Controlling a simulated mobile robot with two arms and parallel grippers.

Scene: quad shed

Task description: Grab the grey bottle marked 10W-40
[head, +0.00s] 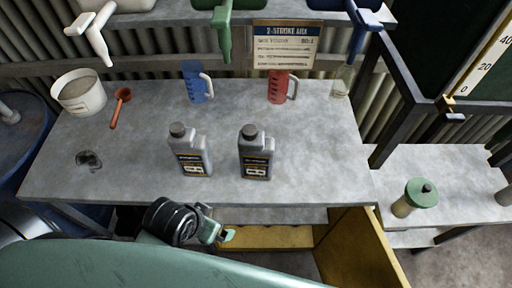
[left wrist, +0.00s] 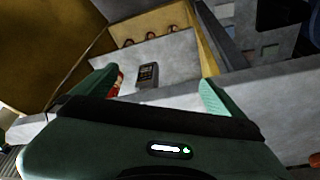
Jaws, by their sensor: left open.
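Two grey bottles with dark caps and black-and-orange labels stand upright on the workbench, a left one (head: 188,150) and a right one (head: 255,153). Their label print is too small to read, so I cannot tell which is marked 10W-40. My left gripper (head: 226,235) is below the bench's front edge, apart from both bottles. In the left wrist view its fingers (left wrist: 152,88) are spread and hold nothing. A small grey item with a dark face (left wrist: 147,76) shows between them; I cannot tell what it is. My right gripper is out of view.
The workbench (head: 310,180) also carries a white bucket (head: 82,95), red scoop (head: 121,97), blue jug (head: 194,85), red jug (head: 278,88) and clear cup (head: 341,84). A yellow-sided open compartment (head: 358,255) lies below its front edge. A green-lidded jar (head: 416,198) stands right.

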